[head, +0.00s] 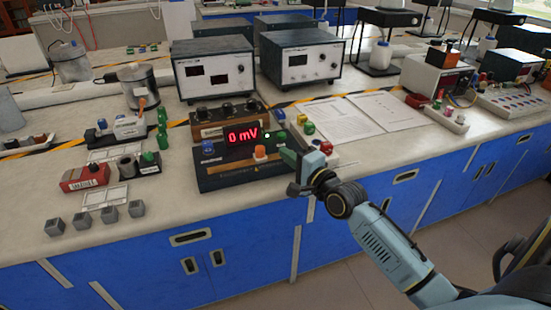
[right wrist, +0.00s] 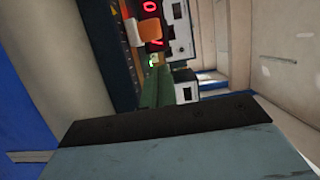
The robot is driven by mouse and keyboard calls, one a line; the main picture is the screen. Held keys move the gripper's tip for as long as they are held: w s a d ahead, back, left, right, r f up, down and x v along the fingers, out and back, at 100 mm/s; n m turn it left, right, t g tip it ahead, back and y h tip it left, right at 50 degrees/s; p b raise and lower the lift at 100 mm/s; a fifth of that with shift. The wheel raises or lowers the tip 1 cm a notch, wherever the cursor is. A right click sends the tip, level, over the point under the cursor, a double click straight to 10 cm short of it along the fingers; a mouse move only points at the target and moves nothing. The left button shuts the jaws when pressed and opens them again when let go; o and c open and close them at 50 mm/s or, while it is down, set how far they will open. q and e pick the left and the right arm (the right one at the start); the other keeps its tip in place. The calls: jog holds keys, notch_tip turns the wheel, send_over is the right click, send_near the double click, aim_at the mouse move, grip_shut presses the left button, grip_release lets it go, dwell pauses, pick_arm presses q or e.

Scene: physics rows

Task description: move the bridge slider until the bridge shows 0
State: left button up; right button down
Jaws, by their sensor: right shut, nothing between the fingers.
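The bridge is a long dark box (head: 225,180) near the bench's front edge, and its red display (head: 243,135) reads 0 mV. An orange slider knob (head: 260,153) stands on its track, right of the middle. The knob also shows in the right wrist view (right wrist: 149,30), with part of the red digits above it. My right gripper (head: 287,156) is at the right end of the bridge, shut and empty. Its fingers (right wrist: 156,88) point toward the knob, with a visible gap between them. My left gripper is out of view.
A dark box with several knobs (head: 226,116) stands right behind the bridge. Blue, green, red and yellow terminals sit around its ends. Two white-fronted meters (head: 213,72) are farther back. Paper sheets (head: 340,121) lie to the right; small grey blocks (head: 109,215) lie front left.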

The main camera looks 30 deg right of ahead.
aim_at(271, 166)
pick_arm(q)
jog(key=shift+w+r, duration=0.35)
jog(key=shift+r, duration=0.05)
pick_arm(e)
jog(key=shift+w+a, duration=0.5)
jog(key=shift+a, duration=0.2)
jog(key=shift+w+a, duration=0.45)
jog(key=shift+a, duration=0.2)
jog(key=shift+w+a+r+p, duration=0.1)
jog(key=shift+w+a+p, duration=0.1)
jog(key=shift+a+p, duration=0.3)
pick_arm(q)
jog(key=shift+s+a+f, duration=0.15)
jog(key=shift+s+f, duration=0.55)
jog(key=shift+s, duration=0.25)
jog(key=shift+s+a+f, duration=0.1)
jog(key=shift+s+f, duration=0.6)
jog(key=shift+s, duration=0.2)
pick_arm(e)
jog(key=shift+w, duration=0.1)
